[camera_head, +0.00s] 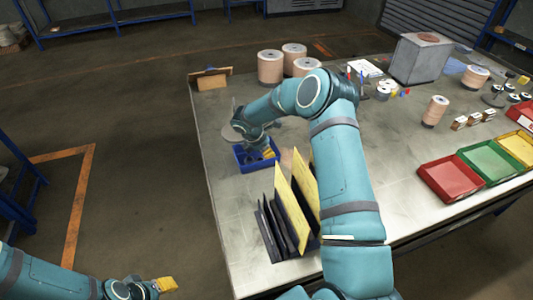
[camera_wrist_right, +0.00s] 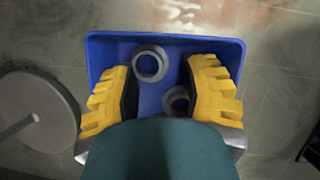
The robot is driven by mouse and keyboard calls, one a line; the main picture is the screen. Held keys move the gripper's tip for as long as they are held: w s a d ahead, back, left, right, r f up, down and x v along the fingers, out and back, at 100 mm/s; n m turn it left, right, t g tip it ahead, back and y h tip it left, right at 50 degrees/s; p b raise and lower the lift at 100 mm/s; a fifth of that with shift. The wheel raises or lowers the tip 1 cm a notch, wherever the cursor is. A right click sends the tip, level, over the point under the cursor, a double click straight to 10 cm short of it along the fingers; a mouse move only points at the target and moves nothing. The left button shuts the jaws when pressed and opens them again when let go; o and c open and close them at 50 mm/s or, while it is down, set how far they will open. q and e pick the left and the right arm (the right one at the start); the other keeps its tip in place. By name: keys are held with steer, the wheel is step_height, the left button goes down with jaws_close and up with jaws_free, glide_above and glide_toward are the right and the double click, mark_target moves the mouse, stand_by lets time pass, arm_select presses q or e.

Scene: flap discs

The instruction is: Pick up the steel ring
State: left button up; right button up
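Two grey metal rings lie in a small blue tray. In the right wrist view, one ring (camera_wrist_right: 163,66) is near the tray's upper middle, and the other ring (camera_wrist_right: 166,97) is lower right, partly hidden by my right gripper. The blue tray (camera_wrist_right: 220,42) also shows in the head view (camera_head: 241,164), where the rings cannot be made out. My right gripper (camera_wrist_right: 160,82) is open above the tray, its yellow fingers on either side of the rings, with nothing held. My left gripper (camera_head: 166,284) is at the lower left, off the table; its opening is unclear.
A grey round plate with a rod (camera_wrist_right: 52,112) stands left of the tray. Upright yellow and dark sheets (camera_head: 290,208) stand in front of it. Several disc stacks (camera_head: 270,68) are behind. Red (camera_head: 450,178) and green (camera_head: 489,160) bins sit at the right.

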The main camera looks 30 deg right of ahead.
steer(key=shift+w+d+f, duration=0.25)
steer(key=shift+w+f, duration=0.05)
steer(key=shift+f, duration=0.15)
steer(key=shift+s+a+r, duration=0.1)
steer(key=shift+a+r, duration=0.1)
steer(key=c, duration=0.4)
steer(key=shift+c, duration=0.2)
steer(key=shift+r, duration=0.1)
